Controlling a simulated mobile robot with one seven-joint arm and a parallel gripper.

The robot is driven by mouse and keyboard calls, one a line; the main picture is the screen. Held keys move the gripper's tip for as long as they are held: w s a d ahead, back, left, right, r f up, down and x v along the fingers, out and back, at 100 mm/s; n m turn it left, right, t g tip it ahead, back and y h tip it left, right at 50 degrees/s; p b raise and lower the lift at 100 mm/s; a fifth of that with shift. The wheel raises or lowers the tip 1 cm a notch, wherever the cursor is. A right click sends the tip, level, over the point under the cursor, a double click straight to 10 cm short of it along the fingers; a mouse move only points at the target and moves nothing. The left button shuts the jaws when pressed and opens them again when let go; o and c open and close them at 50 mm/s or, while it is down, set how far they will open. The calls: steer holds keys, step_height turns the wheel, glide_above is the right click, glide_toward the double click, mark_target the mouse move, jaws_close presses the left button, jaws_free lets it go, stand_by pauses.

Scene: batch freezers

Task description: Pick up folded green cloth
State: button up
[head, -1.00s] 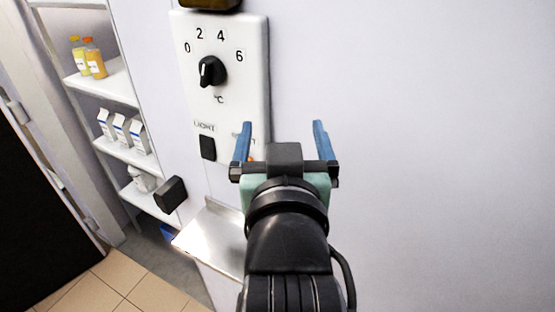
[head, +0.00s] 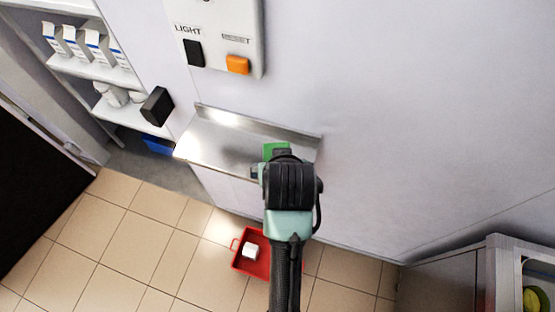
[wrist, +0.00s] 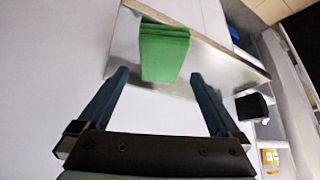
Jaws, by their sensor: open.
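The folded green cloth (wrist: 163,52) lies on a metal shelf (wrist: 212,65) fixed to the wall, seen in the wrist view. Its layered folded edge faces up in that view. In the head view only a small patch of the cloth (head: 275,150) shows on the shelf (head: 215,140); my arm hides the rest. My gripper (wrist: 158,80) is open and empty. Its two blue fingers point towards the cloth, one to each side of it in the wrist view, and appear short of it.
A control panel (head: 222,35) with a black switch and an orange button is above the shelf. A black block (head: 157,106) juts out at left. A red tray (head: 240,262) holding a white item is on the tiled floor. Shelves with cartons (head: 80,45) are at upper left.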

mark_target(267, 148)
steer(key=shift+p+x, duration=0.85)
steer(key=shift+x, duration=1.85)
steer(key=shift+a, duration=0.1)
steer(key=shift+c, duration=0.3)
steer(key=shift+r, duration=0.1)
steer(key=c, duration=1.2)
